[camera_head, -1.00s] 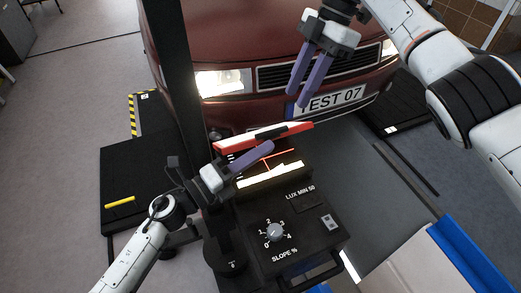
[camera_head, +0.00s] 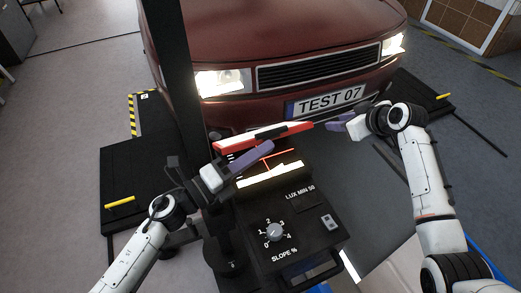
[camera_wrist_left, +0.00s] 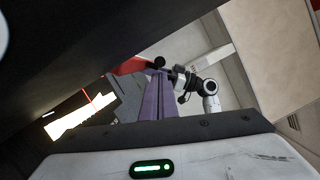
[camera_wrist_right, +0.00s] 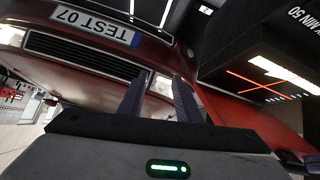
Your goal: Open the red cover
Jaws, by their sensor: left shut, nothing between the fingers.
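The red cover (camera_head: 250,137), with a white-looking edge and a black strip, is at the far edge of the black tester box (camera_head: 310,235). The lit screen with its red cross is exposed below it. My left gripper (camera_head: 268,147) is shut and empty, its purple fingers over the screen just on the near side of the cover. In the left wrist view the cover (camera_wrist_left: 130,67) shows beyond the fingers. My right gripper (camera_head: 332,125) is open, near the cover's right end. In the right wrist view the cover (camera_wrist_right: 245,115) is right of its fingers; contact is unclear.
A dark red car (camera_head: 270,40) with a TEST 07 plate stands close behind the box. A dark upright post (camera_head: 178,80) rises at the left. The box has a slope knob (camera_head: 275,232) and a front handle (camera_head: 312,270).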

